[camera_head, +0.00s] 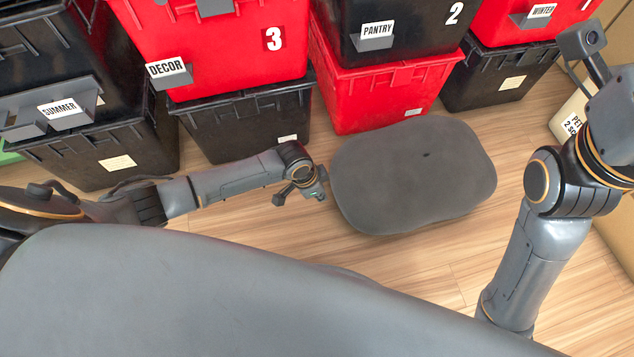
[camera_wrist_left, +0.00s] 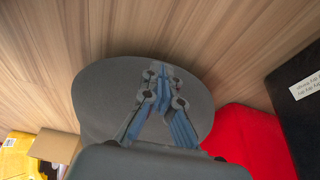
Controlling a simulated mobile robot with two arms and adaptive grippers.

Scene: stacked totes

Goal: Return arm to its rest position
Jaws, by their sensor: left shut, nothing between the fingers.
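My left arm reaches in from the left in the head view. Its gripper (camera_head: 321,194) hangs over the floor, beside the left edge of my grey rounded base. In the left wrist view the blue-grey fingers of the left gripper (camera_wrist_left: 157,72) come together at their tips, with nothing between them. They show in front of the grey base. My right arm is bent upward at the right of the head view, with its wrist at the frame edge. Its fingers are out of the frame.
Stacked totes line the back: a red DECOR tote (camera_head: 225,60), a black SUMMER tote (camera_head: 50,60), a black PANTRY tote (camera_head: 410,25) and a red WINTER tote (camera_head: 500,22), each above another tote. A pale labelled container (camera_head: 567,115) stands at right. Wooden floor (camera_head: 300,235) is clear around my left gripper.

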